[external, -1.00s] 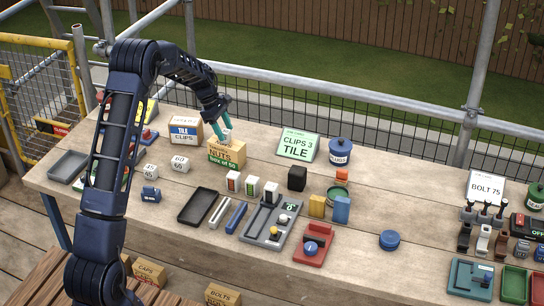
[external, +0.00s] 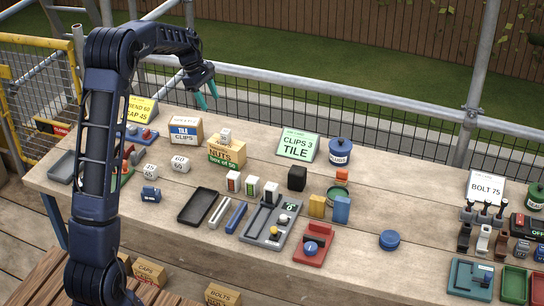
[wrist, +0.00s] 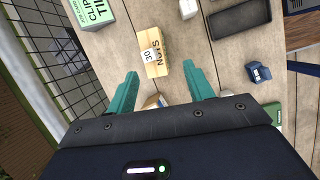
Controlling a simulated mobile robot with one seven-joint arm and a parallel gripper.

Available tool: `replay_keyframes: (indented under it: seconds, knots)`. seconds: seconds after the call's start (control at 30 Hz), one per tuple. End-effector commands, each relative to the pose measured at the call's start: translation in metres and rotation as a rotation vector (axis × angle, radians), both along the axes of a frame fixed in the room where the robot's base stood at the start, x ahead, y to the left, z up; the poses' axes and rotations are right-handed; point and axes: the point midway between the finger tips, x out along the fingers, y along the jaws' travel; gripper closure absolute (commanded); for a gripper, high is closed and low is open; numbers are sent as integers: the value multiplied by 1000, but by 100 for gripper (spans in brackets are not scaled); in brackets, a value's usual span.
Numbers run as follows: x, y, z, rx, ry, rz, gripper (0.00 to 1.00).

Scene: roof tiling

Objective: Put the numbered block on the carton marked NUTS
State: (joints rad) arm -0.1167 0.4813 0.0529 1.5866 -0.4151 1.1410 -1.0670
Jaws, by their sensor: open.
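The numbered block (external: 225,136) is a small pale cube that sits on top of the carton marked NUTS (external: 228,155). In the wrist view the block (wrist: 148,55) shows the number 30 and lies within the outline of the carton (wrist: 156,69). My gripper (external: 206,99) is open and empty, above and behind the carton to its left, clear of the block. In the wrist view my two teal fingers (wrist: 160,72) are spread apart with nothing between them.
White cubes (external: 179,164) and a dark tray (external: 198,206) lie in front. Scaffold rails run behind.

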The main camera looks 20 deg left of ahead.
Motion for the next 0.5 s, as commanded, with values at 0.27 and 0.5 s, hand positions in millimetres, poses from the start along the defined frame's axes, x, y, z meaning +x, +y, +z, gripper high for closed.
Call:
replay_keyframes:
  seconds: [0.27, 0.5]
  knots:
    - [-77, -16, 69, 70, -121, -205, 48]
    - [-147, -27, 110, 139, -213, -385, 48]
